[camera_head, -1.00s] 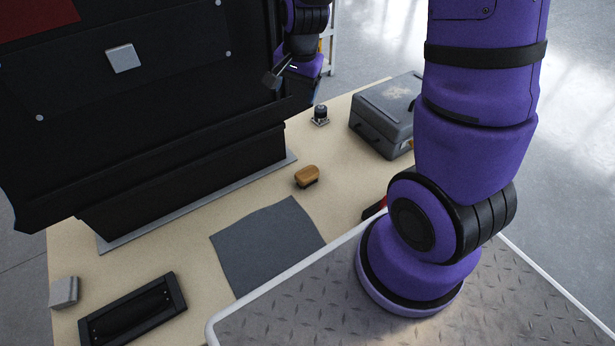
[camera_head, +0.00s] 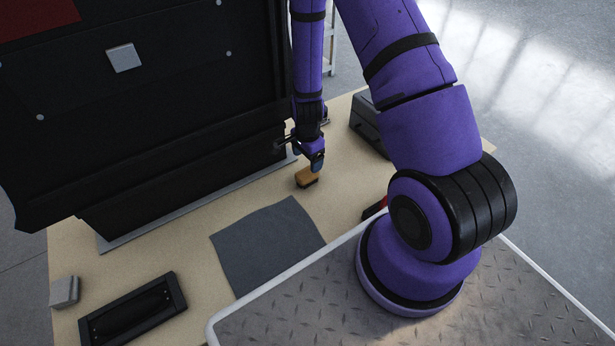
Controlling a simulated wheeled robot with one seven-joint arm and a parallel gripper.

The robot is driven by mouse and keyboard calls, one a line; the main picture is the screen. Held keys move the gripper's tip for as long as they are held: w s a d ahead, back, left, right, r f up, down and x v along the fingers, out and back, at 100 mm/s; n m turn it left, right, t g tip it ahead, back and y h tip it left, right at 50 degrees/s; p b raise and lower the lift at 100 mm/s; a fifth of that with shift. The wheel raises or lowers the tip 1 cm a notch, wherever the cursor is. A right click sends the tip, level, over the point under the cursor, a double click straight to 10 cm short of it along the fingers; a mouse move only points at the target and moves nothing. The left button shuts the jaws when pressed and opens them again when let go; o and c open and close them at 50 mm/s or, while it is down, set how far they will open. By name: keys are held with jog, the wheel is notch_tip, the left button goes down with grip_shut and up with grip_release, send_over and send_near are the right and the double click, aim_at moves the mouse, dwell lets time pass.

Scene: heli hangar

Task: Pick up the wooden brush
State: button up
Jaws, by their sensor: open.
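The wooden brush (camera_head: 306,179) is a small tan-brown block with dark bristles underneath. It lies on the beige table just beyond the grey cloth. My gripper (camera_head: 298,156) hangs from the purple arm above and slightly behind the brush. Its fingers are apart and empty, one toward the left near the black panel and one close above the brush. In this view the near finger overlaps the space just over the brush's top edge. I cannot tell whether it touches the brush.
A large black panel assembly (camera_head: 150,120) stands left of the brush. A grey cloth (camera_head: 266,246) lies in front. A grey case (camera_head: 366,128) is partly hidden behind my arm. A black tray (camera_head: 133,312) and a grey block (camera_head: 64,291) lie at the front left. A red object (camera_head: 374,208) lies right.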

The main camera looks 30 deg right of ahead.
aim_at(307, 172)
jog(key=shift+f, duration=4.6)
jog(key=c, duration=1)
jog(key=shift+c, duration=0.2)
jog(key=shift+r, duration=0.15)
jog(key=shift+r, duration=0.9)
jog(key=shift+s+d+r, duration=0.1)
jog(key=shift+d+r, duration=0.25)
jog(key=shift+r, duration=0.45)
jog(key=s+d, duration=0.2)
jog(key=d, duration=0.2)
jog(key=s+d, duration=0.2)
jog(key=d, duration=0.2)
jog(key=s+d+r, duration=0.1)
jog(key=s+d, duration=0.1)
jog(key=d, duration=0.2)
jog(key=shift+d+r, duration=0.1)
jog(key=shift+d, duration=0.25)
jog(key=shift+s+d+r, duration=0.1)
jog(key=shift+s+d, duration=0.15)
jog(key=shift+d, duration=0.35)
